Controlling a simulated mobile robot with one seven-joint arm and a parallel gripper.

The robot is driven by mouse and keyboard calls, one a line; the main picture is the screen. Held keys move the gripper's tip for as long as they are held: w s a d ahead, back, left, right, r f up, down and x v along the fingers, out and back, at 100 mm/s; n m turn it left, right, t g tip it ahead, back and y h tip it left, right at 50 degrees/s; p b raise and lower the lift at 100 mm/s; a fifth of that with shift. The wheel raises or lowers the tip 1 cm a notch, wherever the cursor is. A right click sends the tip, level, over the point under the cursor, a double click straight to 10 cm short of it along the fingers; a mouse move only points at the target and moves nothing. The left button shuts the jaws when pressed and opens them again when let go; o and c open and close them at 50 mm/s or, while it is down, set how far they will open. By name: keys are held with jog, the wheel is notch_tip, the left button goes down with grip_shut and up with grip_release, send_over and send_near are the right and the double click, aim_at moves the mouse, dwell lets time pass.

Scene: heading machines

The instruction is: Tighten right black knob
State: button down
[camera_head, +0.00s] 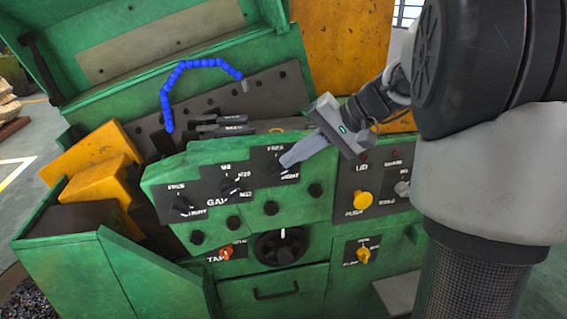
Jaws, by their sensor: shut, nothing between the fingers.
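The green machine's front carries black panels with three black rotary knobs: a left knob (181,205), a middle knob (230,188) and a right knob (278,169). My gripper (288,161) reaches in from the right with its fingers shut and empty. Its tips are at the right knob's upper right and cover part of that knob and its panel. I cannot tell whether they touch it. A row of plain round black knobs runs below the panels, the rightmost (315,190) below and right of my gripper.
A yellow knob (362,201) and a grey switch (402,188) sit on the panel at right. Below are a red knob (226,251), a large black dial (281,247) and another yellow knob (363,255). A blue segmented hose (195,64) arches behind the panels.

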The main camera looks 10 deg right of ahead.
jog(key=y+b, duration=0.1)
jog(key=d+f+m+y+b, duration=0.1)
jog(key=y, duration=0.1)
jog(key=d+f+t+y+b, duration=0.1)
jog(key=y, duration=0.1)
jog(key=shift+f+m+b, duration=0.2)
jog(key=shift+m+b, duration=0.1)
jog(key=shift+b, duration=0.05)
jog(key=shift+f+b, duration=0.3)
jog(key=shift+f, duration=0.05)
jog(key=shift+d+f, duration=0.1)
jog(key=shift+f, duration=0.1)
